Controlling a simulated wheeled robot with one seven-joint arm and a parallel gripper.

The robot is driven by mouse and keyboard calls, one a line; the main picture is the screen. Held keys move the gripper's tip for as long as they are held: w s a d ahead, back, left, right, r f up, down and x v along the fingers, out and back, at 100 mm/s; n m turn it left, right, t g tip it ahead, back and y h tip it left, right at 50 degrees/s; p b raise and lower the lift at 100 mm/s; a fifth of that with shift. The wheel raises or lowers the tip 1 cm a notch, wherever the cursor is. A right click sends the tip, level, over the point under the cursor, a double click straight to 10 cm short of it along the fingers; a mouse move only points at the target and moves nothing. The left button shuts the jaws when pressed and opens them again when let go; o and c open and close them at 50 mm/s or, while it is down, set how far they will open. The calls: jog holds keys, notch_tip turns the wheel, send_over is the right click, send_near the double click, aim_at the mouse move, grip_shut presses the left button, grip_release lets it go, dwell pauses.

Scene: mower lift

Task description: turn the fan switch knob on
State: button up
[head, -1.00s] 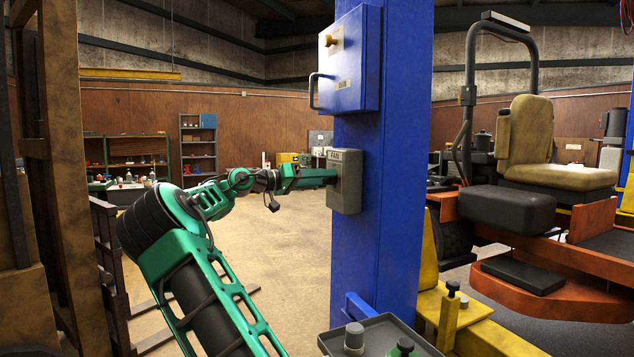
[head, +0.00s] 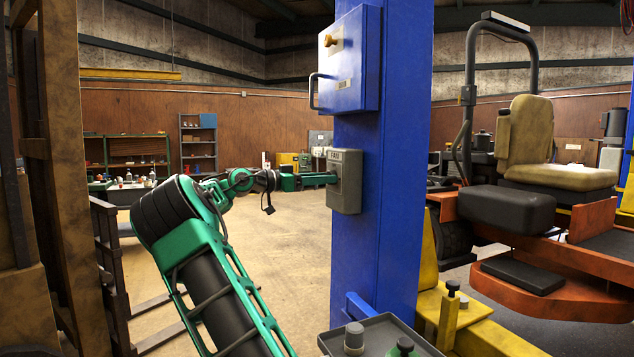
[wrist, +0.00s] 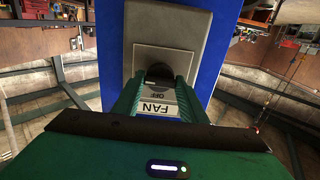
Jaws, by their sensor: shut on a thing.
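The grey fan switch box (head: 346,196) with a FAN label is fixed to the blue post. My gripper (head: 333,179) reaches its front face from the left. In the wrist view the box (wrist: 168,25) appears upside down, with FAN and OFF lettering between my fingers. The dark knob (wrist: 160,71) sits between the fingertips of my gripper (wrist: 158,76), which is shut on it. The knob is mostly covered by the fingers, so its exact turn is hard to read. In the head view my fingers hide the knob.
The blue post (head: 378,240) carries a larger blue box (head: 350,60) with a handle above the switch. A grey tray (head: 385,338) is below. A mower (head: 535,215) stands to the right and a dark rack (head: 108,260) to the left.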

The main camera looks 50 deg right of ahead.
jog(key=shift+w+f, duration=0.25)
jog(key=shift+w, duration=0.05)
jog(key=o, duration=1)
jog(key=shift+w, duration=0.1)
jog(key=shift+r, duration=0.1)
jog(key=v, duration=1)
jog(key=shift+w+a, duration=0.1)
jog(key=shift+a, duration=0.25)
